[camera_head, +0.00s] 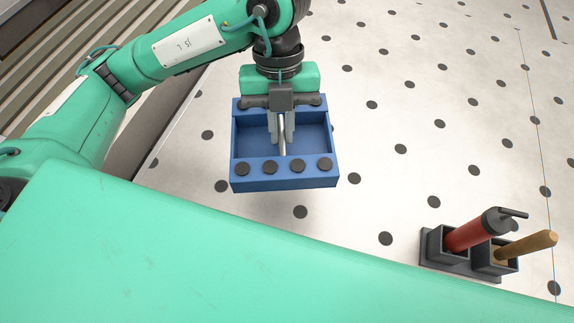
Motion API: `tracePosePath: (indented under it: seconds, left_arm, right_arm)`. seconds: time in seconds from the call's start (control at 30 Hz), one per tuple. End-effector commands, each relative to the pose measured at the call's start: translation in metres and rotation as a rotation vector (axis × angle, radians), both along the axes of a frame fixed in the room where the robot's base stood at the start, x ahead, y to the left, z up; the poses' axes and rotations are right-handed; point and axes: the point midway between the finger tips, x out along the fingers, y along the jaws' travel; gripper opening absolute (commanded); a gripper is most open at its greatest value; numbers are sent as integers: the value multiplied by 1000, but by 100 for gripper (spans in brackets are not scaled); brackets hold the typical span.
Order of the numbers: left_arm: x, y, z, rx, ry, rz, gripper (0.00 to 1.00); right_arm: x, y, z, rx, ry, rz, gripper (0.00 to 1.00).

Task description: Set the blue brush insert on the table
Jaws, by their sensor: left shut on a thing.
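The blue brush insert (284,180) is an open blue tray with a row of several dark round dots along its near edge. It is in the upper middle of the head view. My left gripper (282,132) reaches down into it from the far side and is shut on a light bar in its middle. A soft shadow falls below the insert on the white table (400,130), and the insert looks held above the surface. My right gripper is not in view.
A dark holder (460,266) with a red cylindrical tool (470,233) and a wooden handle (528,245) stands at lower right. The dotted white surface is clear right of the insert. Grey slats (60,50) lie at upper left.

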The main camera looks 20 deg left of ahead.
Motion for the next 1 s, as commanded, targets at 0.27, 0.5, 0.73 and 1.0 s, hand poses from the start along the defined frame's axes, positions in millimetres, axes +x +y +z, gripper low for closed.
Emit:
tracePosePath:
  seconds: [0.27,0.5,0.73,1.0]
  left_arm:
    - [-2,1,-67,3,5,1,0]
    - [0,0,-102,0,0,0,0]
    - [-1,0,-128,2,3,1,0]
    - [0,0,-149,0,-2,-1,0]
  right_arm:
    - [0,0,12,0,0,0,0]
    - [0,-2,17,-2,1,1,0]
    - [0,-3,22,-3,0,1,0]
    - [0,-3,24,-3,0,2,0]
